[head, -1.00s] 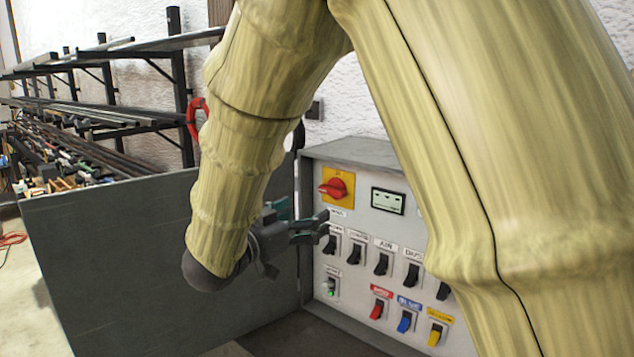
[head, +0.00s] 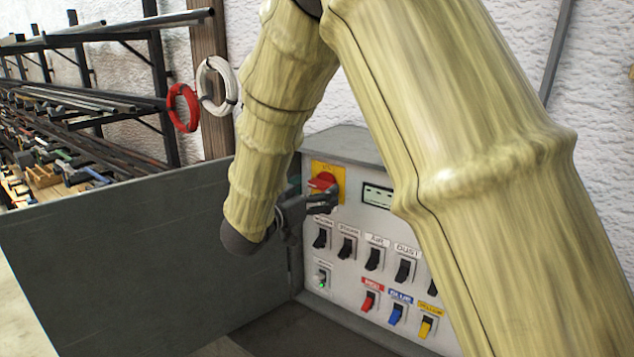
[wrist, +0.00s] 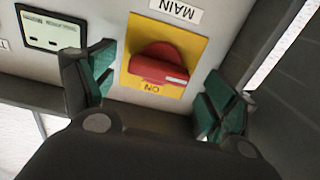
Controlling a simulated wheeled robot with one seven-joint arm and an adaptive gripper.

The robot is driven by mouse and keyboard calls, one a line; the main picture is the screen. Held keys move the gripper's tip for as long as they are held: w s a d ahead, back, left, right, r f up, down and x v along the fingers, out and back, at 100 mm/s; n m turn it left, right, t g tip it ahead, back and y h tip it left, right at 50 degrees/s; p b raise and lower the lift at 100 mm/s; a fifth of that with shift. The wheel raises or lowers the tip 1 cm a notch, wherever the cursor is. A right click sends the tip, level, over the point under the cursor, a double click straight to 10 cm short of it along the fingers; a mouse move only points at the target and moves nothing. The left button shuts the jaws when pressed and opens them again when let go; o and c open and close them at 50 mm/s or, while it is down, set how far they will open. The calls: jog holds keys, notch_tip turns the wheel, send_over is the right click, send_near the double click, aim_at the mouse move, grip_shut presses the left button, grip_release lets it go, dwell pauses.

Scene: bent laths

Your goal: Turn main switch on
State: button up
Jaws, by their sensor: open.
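The main switch is a red rotary knob (head: 322,182) on a yellow plate (wrist: 193,49) at the panel's upper left. In the wrist view its label MAIN (wrist: 175,9) and the word ON show upside down. The red knob (wrist: 158,66) lies crosswise there, with a white mark on its lower right. My gripper (head: 316,201) is open in front of the switch, and its lower part is hidden in the head view. In the wrist view the green-padded fingers of my gripper (wrist: 155,88) stand either side of the knob; no contact is visible.
The grey control box (head: 350,148) has a small display (head: 377,196) right of the knob. Rows of black and coloured toggle switches (head: 373,259) sit below. The box's open door (head: 140,265) stands to the left. My arm hides the panel's right side.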

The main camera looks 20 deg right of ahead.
jog(key=shift+w+d+f, duration=0.2)
jog(key=shift+w, duration=0.45)
jog(key=shift+w+d+f, duration=0.15)
jog(key=shift+w+d, duration=0.05)
jog(key=shift+w, duration=0.4)
jog(key=s, duration=0.1)
jog(key=s+r, duration=0.1)
jog(key=s, duration=0.1)
jog(key=shift+s+r, duration=0.15)
jog(key=shift+r, duration=0.15)
jog(key=shift+c, duration=0.9)
jog(key=c, duration=0.3)
jog(key=shift+w+a+f, duration=0.3)
jog(key=shift+w+f, duration=0.15)
jog(key=shift+w, duration=0.3)
jog(key=c, duration=0.4)
jog(key=shift+s+d, duration=0.1)
jog(key=shift+d, duration=0.05)
jog(key=shift+c, duration=0.2)
